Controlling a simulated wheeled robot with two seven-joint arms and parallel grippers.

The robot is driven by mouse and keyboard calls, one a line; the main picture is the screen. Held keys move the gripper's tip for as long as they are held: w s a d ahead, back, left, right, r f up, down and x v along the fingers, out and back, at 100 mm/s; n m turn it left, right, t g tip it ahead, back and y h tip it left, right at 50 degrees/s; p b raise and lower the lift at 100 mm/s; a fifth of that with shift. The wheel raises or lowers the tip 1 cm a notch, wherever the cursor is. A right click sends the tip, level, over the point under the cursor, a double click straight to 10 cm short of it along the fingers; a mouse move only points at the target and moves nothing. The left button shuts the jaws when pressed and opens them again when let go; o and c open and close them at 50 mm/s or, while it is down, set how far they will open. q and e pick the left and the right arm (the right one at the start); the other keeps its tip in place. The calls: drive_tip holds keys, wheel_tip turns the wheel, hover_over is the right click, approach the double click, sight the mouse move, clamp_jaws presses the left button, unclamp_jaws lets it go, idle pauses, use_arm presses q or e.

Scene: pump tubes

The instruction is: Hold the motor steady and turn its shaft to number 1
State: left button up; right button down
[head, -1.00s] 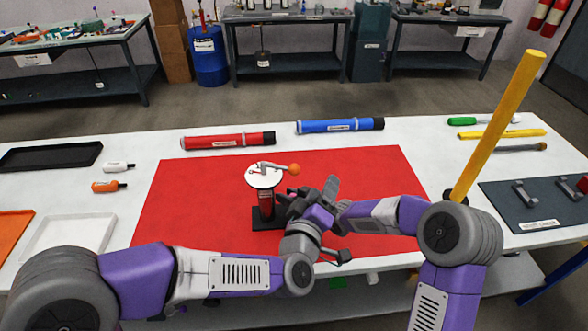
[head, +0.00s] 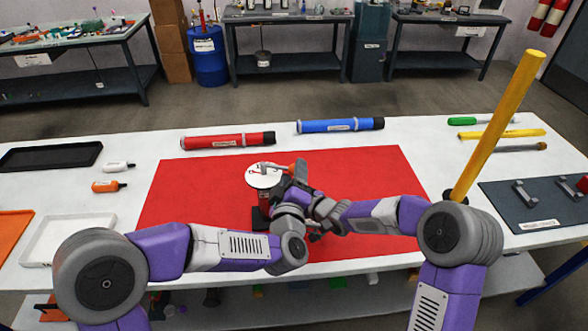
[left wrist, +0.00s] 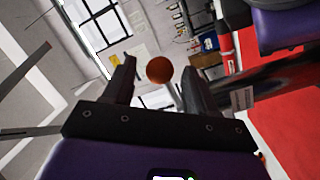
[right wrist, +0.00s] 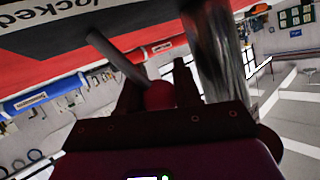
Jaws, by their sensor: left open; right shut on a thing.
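The motor (head: 258,218) stands upright on the red mat, a dark body under a white round dial (head: 258,180) with marks too small to read. A crank on the dial reaches right to an orange knob (head: 291,170), partly hidden by my left gripper (head: 298,176). My left gripper is open; in the left wrist view the orange knob (left wrist: 160,70) shows between its fingers.
A red tube (head: 225,141) and a blue tube (head: 340,126) lie behind the red mat (head: 370,175). Bottles and trays are at left. A dark board (head: 515,205) and tools are at right. My two arms are close together at the motor.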

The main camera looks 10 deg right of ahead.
use_arm(q)
drive_tip(key=shift+w+d, duration=0.2)
drive_tip(key=shift+w, duration=0.95)
clamp_jaws()
